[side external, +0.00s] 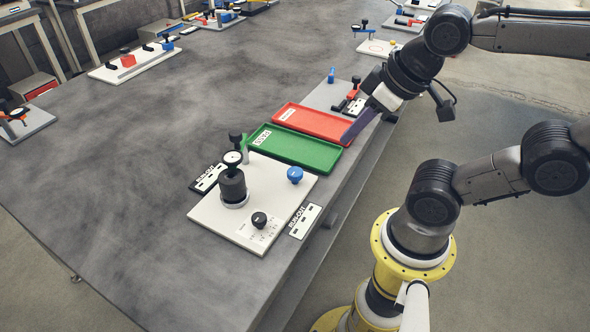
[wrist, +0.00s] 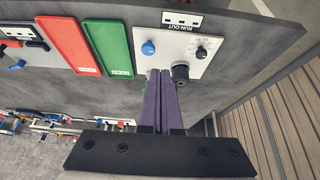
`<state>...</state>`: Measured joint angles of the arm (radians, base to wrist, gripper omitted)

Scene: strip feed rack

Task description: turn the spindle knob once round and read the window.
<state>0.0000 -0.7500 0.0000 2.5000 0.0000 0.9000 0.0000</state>
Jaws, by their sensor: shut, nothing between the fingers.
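My gripper (side external: 346,140) has long purple fingers that are shut with nothing between them. In the side view its tips show in front of the right ends of the red and green trays. In the wrist view the shut tips (wrist: 160,73) overlap the edge of a white plate. That plate (side external: 215,215) carries a black cylinder with a round dial gauge (side external: 232,158) above it, a blue knob (side external: 295,174) and a black knob (side external: 259,219) beside printed marks. The blue knob also shows in the wrist view (wrist: 148,48). Which knob is the spindle's, I cannot tell. The gauge reading is too small to read.
A green tray (side external: 320,164) and a red tray (side external: 333,136) lie behind the plate. A "RUN-OUT" card with dark slots (side external: 305,220) lies at the plate's right, another (side external: 207,178) at its left.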

